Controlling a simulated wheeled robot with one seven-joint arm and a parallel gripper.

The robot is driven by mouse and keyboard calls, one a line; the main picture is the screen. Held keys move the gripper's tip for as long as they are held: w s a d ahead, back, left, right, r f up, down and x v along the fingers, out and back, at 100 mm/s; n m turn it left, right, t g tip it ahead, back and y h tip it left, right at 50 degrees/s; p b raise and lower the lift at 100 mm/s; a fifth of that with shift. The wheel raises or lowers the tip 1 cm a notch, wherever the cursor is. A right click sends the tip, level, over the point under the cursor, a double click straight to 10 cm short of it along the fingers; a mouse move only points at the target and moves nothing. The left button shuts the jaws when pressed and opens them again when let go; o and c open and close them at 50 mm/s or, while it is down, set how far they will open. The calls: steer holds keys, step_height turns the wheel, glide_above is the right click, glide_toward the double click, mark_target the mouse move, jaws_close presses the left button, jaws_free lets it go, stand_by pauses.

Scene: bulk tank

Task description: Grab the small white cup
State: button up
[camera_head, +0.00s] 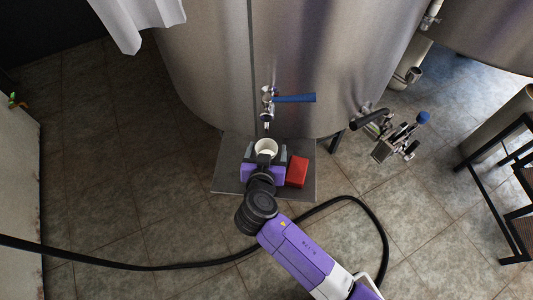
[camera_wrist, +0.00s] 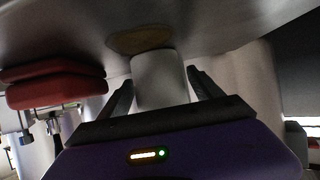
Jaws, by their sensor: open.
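The small white cup (camera_head: 266,146) stands on a dark square plate (camera_head: 228,178) under a tap at the front of the large steel tank. My gripper (camera_head: 265,155) is open at the cup, with one finger on each side of it. In the wrist view the cup (camera_wrist: 158,80) sits between the two dark fingers of my gripper (camera_wrist: 163,90). A narrow gap shows beside each finger there; I cannot tell whether either finger touches. The cup's lower part is partly hidden by my gripper in the head view.
A tap with a blue handle (camera_head: 294,98) hangs just above the cup. A red block (camera_head: 297,171) lies right of my gripper on the plate. A valve (camera_head: 391,138) juts out from the tank at right. A black hose (camera_head: 376,225) curves over the tiled floor. A dark metal frame (camera_head: 480,183) stands at far right.

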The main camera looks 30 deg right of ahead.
steer(key=shift+x, duration=0.85)
steer(key=shift+c, duration=0.4)
steer(key=c, duration=1.4)
steer(key=shift+s+a+r, duration=0.1)
